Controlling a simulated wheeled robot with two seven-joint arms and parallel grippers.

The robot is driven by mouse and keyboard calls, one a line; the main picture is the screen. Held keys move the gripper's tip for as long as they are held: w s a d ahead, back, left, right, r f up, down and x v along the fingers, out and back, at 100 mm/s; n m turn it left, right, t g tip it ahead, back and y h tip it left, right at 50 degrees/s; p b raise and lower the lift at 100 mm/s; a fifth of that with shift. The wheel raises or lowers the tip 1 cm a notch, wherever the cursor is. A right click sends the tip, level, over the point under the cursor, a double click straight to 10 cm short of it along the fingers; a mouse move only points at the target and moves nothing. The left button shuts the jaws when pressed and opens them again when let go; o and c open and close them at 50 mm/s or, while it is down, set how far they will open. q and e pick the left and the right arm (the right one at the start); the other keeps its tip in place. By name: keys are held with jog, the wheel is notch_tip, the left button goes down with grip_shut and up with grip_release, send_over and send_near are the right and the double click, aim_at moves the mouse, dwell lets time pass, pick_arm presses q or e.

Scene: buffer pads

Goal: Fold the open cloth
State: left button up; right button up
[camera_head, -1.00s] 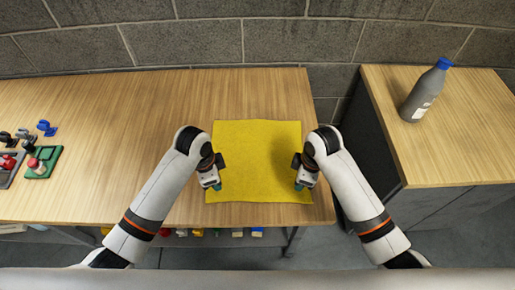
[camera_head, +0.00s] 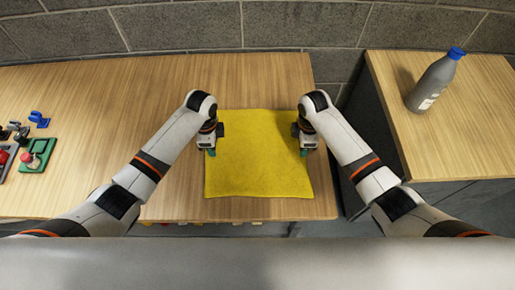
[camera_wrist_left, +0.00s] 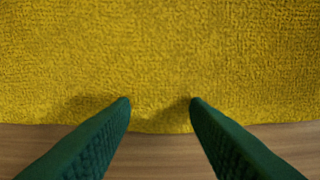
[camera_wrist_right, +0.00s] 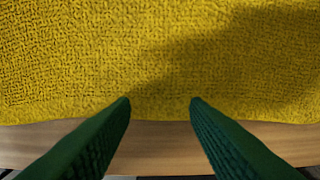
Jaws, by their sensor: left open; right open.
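The yellow cloth (camera_head: 258,165) lies spread flat near the right end of the wooden table. My left gripper (camera_head: 211,152) is at the cloth's left edge, about midway along it. In the left wrist view its open green fingers (camera_wrist_left: 160,103) reach over the cloth's edge, with yellow fabric (camera_wrist_left: 160,60) beyond the tips. My right gripper (camera_head: 304,152) is at the right edge, at a similar height. In the right wrist view its open fingers (camera_wrist_right: 160,103) also overlap the edge of the fabric (camera_wrist_right: 80,60). Both grippers are empty. Whether the fingertips touch the cloth is unclear.
The wooden table (camera_head: 110,110) has clear room left of the cloth. Small coloured parts, including a green block (camera_head: 38,153) and a blue piece (camera_head: 39,119), lie at far left. A grey bottle with blue cap (camera_head: 434,82) stands on a separate cabinet (camera_head: 470,140) at right.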

pick_arm(q)
jog(key=shift+s+f, duration=0.1)
jog(key=shift+s, duration=0.05)
pick_arm(e)
jog(key=shift+s+f, duration=0.1)
jog(key=shift+s, duration=0.05)
pick_arm(q)
jog(key=shift+f, duration=0.2)
pick_arm(e)
jog(key=shift+f, duration=0.15)
pick_arm(q)
grip_shut()
pick_arm(e)
grip_shut()
pick_arm(q)
jog(key=shift+r, duration=0.1)
